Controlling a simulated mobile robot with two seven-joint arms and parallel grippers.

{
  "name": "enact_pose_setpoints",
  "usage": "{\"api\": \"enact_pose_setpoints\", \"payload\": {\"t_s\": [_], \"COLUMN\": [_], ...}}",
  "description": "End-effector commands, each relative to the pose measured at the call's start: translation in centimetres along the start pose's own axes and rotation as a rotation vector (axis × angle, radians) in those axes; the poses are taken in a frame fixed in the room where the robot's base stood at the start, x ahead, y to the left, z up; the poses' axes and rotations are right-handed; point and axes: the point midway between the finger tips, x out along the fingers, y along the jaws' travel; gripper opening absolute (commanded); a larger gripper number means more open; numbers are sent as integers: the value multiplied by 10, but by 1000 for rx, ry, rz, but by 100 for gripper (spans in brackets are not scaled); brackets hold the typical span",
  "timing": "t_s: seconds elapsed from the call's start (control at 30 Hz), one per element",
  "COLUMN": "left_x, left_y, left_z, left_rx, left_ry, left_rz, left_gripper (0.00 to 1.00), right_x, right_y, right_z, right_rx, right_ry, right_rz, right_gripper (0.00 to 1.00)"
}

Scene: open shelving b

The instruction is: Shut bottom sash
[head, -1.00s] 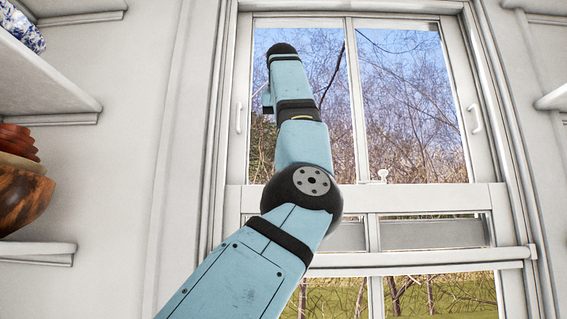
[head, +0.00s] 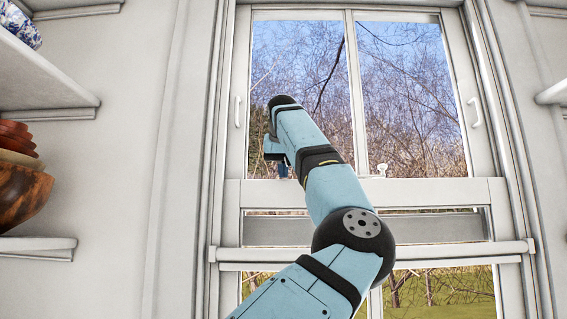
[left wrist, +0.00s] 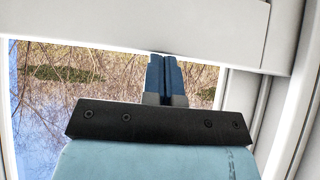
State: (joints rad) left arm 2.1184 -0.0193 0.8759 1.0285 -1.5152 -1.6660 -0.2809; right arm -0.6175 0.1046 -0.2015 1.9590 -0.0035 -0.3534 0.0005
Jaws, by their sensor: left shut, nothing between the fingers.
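The window's bottom sash has a wide white top rail (head: 440,192), with a small latch (head: 382,170) on it. Glass and a grey bar show below the rail. My left arm crosses in front of the window. My right gripper is not in view.
White handles flank the upper panes at left (head: 238,112) and right (head: 474,112). A white crossbar (head: 440,253) runs below the sash rail. A shelf (head: 40,243) with brown and red bowls (head: 20,190) stands at the left. Another shelf edge (head: 553,93) is at the right.

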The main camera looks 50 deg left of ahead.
Motion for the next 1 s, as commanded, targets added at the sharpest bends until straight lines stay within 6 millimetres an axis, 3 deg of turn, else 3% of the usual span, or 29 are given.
{"api": "enact_pose_setpoints", "payload": {"t_s": [0.27,0.7,1.0], "left_x": [2,73,80], "left_y": [0,0,0], "left_z": [1,70,77], "left_rx": [0,-2,0], "left_ry": [0,-5,-3], "left_rz": [-1,-3,0], "left_gripper": [0,0,0], "right_x": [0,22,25], "right_y": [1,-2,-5], "right_z": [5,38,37], "right_rx": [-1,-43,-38], "right_ry": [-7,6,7], "right_rz": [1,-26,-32], "right_gripper": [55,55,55]}}
